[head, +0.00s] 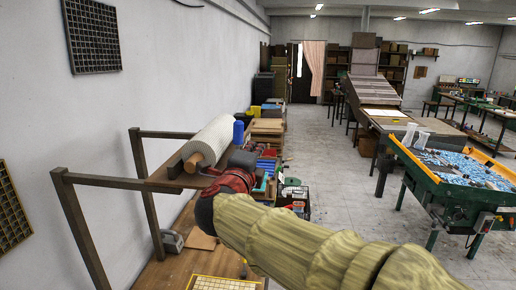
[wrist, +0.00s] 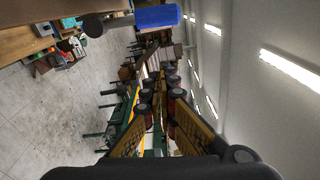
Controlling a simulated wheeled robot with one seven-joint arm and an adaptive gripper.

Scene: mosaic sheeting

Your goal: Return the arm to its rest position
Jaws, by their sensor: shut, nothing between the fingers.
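My arm, in an olive-yellow sleeve (head: 310,235), reaches from the lower right of the head view toward the roll stand on the left. Its dark and red end part (head: 232,182) is beside the stand; my fingers cannot be made out there. In the wrist view, which is turned on its side, my gripper (wrist: 168,76) has its yellow and black fingers closed together, with nothing between them. A blue cylinder (wrist: 156,17) on a dark arm is at the top of that view, apart from the fingers. It also shows in the head view (head: 238,133), beside the white roll.
The wooden stand (head: 92,178) carries a white roll (head: 213,138) close to the left wall. A yellow-framed tile sheet (head: 222,284) lies on the bench below my arm. A green table (head: 450,188) with blue pieces stands at right. The middle floor (head: 322,180) is clear.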

